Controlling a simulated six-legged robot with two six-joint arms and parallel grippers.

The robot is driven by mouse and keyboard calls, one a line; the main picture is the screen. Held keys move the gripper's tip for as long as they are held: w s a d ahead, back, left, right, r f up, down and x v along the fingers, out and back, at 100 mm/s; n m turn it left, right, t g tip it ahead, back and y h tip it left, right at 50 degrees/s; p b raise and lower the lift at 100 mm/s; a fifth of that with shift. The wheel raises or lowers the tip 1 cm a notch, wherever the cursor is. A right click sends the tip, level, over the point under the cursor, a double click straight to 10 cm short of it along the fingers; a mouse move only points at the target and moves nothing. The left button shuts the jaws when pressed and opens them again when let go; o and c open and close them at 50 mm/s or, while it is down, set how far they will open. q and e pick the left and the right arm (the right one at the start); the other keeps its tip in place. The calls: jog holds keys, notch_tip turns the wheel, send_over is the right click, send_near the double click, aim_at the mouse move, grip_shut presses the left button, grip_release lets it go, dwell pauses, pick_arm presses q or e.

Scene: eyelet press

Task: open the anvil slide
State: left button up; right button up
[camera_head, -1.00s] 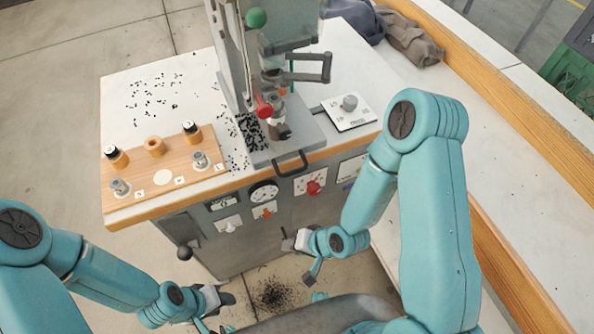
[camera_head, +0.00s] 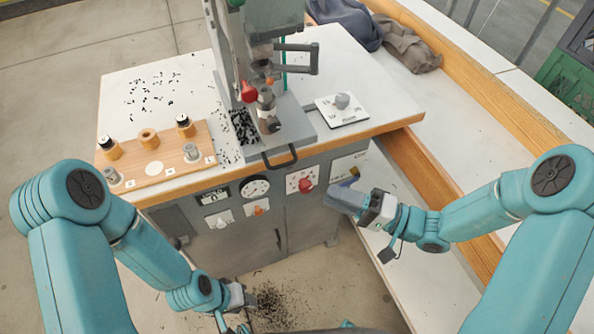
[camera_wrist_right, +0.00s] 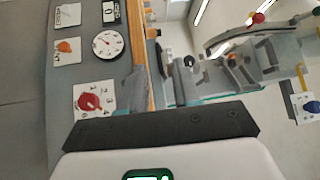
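The anvil slide is the grey plate (camera_head: 296,128) at the foot of the press (camera_head: 268,55), with a dark bar handle (camera_head: 280,158) at the bench's front edge. Small black bits cover the plate's left part. My right gripper (camera_head: 342,196) is below and to the right of the handle, in front of the bench's front panel, apart from the handle. Its finger opening cannot be made out; no held object shows. My left gripper (camera_head: 244,300) is low in front of the bench, far below the handle; its opening is unclear.
A red knob (camera_head: 306,185) and dial (camera_head: 255,186) sit on the front panel; the red knob also shows in the wrist view (camera_wrist_right: 90,102). A wooden board (camera_head: 160,160) with several parts lies left on the bench. A white dial plate (camera_head: 342,110) lies right of the press.

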aim_at(281, 165)
jog(key=shift+m+t+h, duration=0.3)
jog(key=shift+t+h, duration=0.1)
jog(key=shift+t, duration=0.2)
jog(key=x, duration=0.4)
jog(key=w+x, duration=0.1)
jog(key=x, duration=0.4)
jog(key=w+d+p+x, duration=0.1)
jog(key=x, duration=0.4)
jog(key=shift+f, duration=0.15)
grip_shut()
